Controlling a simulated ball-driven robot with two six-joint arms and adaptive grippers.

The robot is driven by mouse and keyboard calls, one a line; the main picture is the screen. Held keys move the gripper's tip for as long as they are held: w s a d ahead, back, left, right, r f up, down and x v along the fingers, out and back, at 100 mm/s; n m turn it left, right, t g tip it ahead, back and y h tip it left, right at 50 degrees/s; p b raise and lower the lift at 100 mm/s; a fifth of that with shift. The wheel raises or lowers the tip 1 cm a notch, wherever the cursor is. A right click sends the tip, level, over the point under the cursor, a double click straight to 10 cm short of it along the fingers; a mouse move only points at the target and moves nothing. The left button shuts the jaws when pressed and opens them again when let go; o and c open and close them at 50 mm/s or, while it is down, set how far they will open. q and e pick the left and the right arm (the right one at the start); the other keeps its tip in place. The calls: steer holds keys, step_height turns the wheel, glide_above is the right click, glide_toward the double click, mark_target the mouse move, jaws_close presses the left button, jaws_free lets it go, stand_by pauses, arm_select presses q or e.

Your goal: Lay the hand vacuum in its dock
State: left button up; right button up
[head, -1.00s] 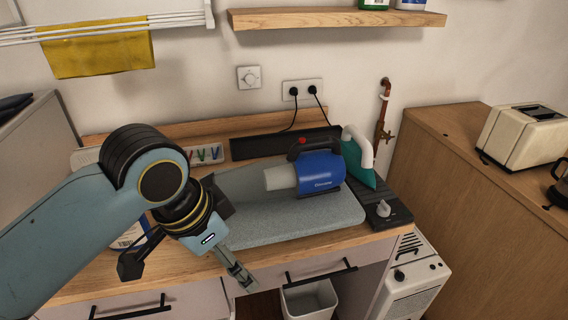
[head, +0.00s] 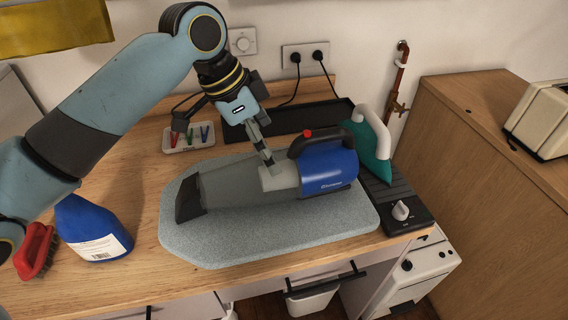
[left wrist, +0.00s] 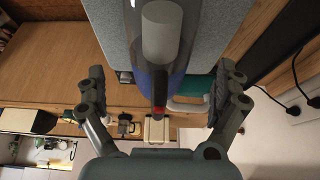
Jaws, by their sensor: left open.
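The hand vacuum (head: 328,170) has a blue body, a dark handle with a red button and a clear grey nozzle. It lies on the grey padded board (head: 230,247), nozzle to the left. A long black tray (head: 285,122), which looks like the dock, lies empty behind it along the wall. My left gripper (head: 226,146) is open above and behind the vacuum's middle, one finger overlapping it in the head view. In the left wrist view the vacuum (left wrist: 155,78) shows between the spread fingers (left wrist: 159,88). I cannot tell whether they touch. My right gripper is not in view.
A teal iron (head: 372,150) stands at the right on a black base with a knob (head: 400,210). A small tray of coloured pegs (head: 189,138) sits at the back left. A blue bottle (head: 92,230) and red brush (head: 36,250) are at the left. Cables hang from the wall socket.

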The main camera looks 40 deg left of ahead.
mark_target(278, 158)
arm_select(q)
steer(key=p+x, duration=0.1)
steer(key=x, duration=0.2)
steer(key=shift+d, duration=0.15)
steer(key=x, duration=0.3)
steer(key=shift+w+f+p, duration=0.15)
steer(key=shift+w+p, duration=0.15)
steer(key=shift+p, duration=0.05)
steer(key=shift+f, duration=0.15)
steer(key=c, duration=1.6)
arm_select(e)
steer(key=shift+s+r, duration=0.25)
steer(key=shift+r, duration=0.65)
